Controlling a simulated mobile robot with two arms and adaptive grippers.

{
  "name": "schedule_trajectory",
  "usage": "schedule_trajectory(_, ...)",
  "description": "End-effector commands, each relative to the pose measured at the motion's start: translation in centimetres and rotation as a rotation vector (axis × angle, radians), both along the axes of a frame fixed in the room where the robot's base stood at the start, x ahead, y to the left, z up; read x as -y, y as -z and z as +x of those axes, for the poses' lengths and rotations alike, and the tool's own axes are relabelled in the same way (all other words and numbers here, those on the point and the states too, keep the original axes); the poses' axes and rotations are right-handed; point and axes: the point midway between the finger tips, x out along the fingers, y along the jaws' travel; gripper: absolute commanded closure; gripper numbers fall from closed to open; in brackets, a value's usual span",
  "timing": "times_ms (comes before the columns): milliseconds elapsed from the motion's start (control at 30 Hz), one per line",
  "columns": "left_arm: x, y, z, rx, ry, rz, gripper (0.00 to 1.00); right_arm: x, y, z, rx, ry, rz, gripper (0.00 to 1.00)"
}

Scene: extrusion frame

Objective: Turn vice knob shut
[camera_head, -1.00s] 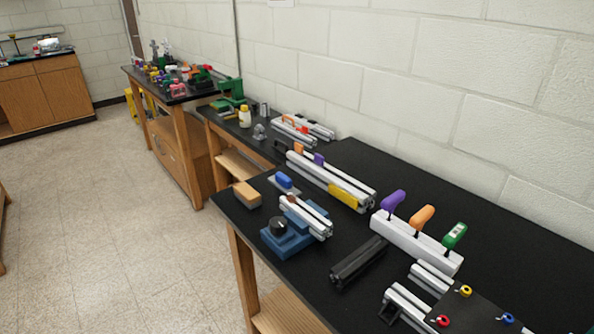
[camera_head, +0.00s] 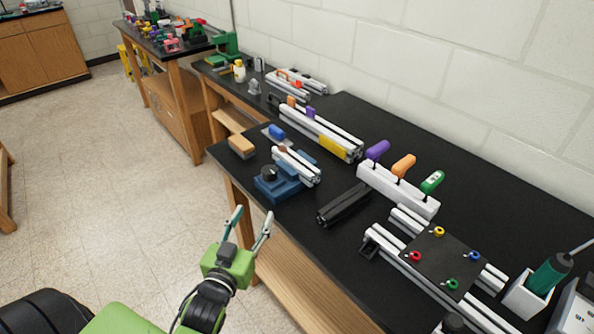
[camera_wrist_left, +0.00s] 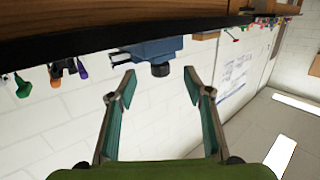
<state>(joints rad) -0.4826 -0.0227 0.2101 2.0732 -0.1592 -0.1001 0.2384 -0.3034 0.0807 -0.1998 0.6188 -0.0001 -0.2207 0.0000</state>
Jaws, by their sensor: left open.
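The blue vice (camera_head: 279,186) stands near the front edge of the black table, with its round black knob (camera_head: 268,174) on the side facing me. A silver extrusion (camera_head: 297,164) lies across the vice. My left gripper (camera_head: 250,222) is open and empty, in front of the table edge and short of the vice. In the left wrist view the picture is upside down; the vice (camera_wrist_left: 152,50) and its black knob (camera_wrist_left: 160,70) show beyond and between the open fingers (camera_wrist_left: 158,88). My right gripper is not in view.
On the table (camera_head: 330,180) a tan block (camera_head: 242,146) and a blue-handled tool (camera_head: 276,132) sit behind the vice. A black extrusion (camera_head: 343,204) lies to its right. A white holder (camera_head: 398,189) carries three coloured handles. The floor at left is clear.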

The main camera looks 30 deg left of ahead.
Motion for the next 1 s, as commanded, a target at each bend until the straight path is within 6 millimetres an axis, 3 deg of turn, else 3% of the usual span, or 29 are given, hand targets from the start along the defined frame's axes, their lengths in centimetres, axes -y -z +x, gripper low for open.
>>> schedule_trajectory(33, -0.4, -1.9, -0.2, 0.03, -0.008, 0.008, 0.53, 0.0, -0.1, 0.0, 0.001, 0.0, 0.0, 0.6)
schedule_trajectory(100, -0.6, -3.4, -0.3, 0.057, -0.013, 0.015, 0.53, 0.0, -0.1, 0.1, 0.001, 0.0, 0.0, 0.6)
schedule_trajectory(200, -0.8, -4.3, 0.0, 0.072, -0.015, 0.018, 0.53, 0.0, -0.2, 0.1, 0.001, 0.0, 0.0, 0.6)
schedule_trajectory(367, -1.2, -4.5, 1.8, 0.075, -0.014, 0.018, 0.53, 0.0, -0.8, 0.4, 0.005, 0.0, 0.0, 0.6)
schedule_trajectory(800, -3.2, -4.4, 10.3, 0.072, -0.014, 0.017, 0.53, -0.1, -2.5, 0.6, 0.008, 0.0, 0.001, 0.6)
schedule_trajectory(1000, -3.7, -4.2, 12.5, 0.071, -0.014, 0.018, 0.53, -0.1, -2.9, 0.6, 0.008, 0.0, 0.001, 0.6)
